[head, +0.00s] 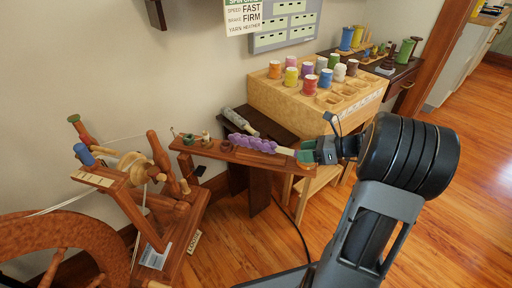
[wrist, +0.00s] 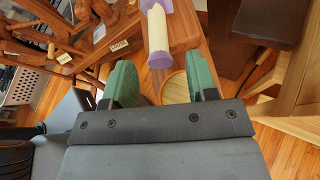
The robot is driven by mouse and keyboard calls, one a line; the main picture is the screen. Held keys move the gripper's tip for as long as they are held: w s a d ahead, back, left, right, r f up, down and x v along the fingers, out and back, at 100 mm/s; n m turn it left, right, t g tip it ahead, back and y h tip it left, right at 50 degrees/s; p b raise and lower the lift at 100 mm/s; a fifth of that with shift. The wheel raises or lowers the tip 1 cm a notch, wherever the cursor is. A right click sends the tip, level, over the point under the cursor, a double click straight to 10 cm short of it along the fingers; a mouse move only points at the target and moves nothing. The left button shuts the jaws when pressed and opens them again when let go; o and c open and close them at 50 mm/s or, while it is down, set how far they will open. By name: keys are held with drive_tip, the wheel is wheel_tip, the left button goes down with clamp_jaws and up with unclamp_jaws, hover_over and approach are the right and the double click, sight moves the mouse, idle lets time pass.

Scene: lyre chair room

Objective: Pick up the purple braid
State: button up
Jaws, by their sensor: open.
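The purple braid (head: 253,143) lies along a narrow reddish-brown wooden bench (head: 215,151). A pale band shows near its right end. In the wrist view, purple parts of the braid (wrist: 161,59) show on both sides of a cream band at the top centre. My gripper (head: 306,151) has green finger pads and is just to the right of the braid's banded end. In the wrist view, the two green pads of my gripper (wrist: 162,82) stand wide apart with nothing between them. The braid's near end lies ahead of the gap, roughly in line with it.
A wooden spool rack (head: 278,98) with several coloured spools stands behind the bench. A grey rolled item (head: 238,122) lies on a dark stand behind the braid. A spinning wheel (head: 150,185) stands at the left. Open wood floor (head: 240,240) lies in front.

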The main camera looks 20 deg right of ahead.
sight(294, 151)
drive_tip(key=b+x, duration=0.1)
drive_tip(key=x, duration=0.3)
drive_tip(key=shift+b, duration=0.35)
clamp_jaws()
